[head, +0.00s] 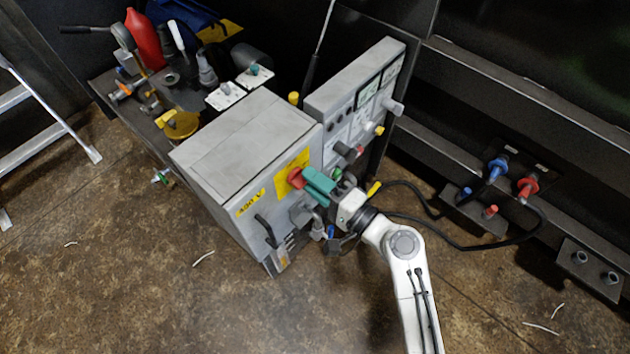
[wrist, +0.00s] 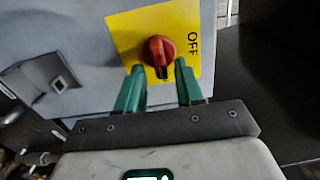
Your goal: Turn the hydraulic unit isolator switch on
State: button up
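The isolator switch is a red rotary knob (wrist: 158,51) on a yellow plate (wrist: 125,27) marked OFF, on the front of a grey cabinet (wrist: 50,20). In the head view the red knob (head: 296,177) shows just left of my gripper's green fingers. My gripper (wrist: 160,88) is open, its two green fingers apart, with the knob between and just beyond their tips in the wrist view. I cannot tell whether either finger touches the knob. In the head view my gripper (head: 318,183) reaches the cabinet from the right, and its fingers overlap in the picture.
A grey control panel (head: 345,93) with knobs and buttons stands beside the cabinet, close to my gripper. Blue (head: 497,168) and red (head: 527,188) hose couplings are on the right. A cluttered bench is behind left, a ladder (head: 40,120) at far left. The floor in front is mostly clear.

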jog(key=v, duration=1)
jog(key=shift+s+d+b, duration=0.3)
jog(key=shift+b, duration=0.1)
jog(key=s+d+f+n+g+h+p, duration=0.1)
jog(key=s+d+n+g+h+p, duration=0.6)
jog(key=s+d, duration=1.3)
jog(key=g+h+p, duration=0.1)
jog(key=g+h, duration=0.2)
jog(key=h, duration=0.4)
jog(key=shift+s+d, duration=0.3)
jog(key=shift+d, duration=0.1)
jog(key=shift+f, duration=0.1)
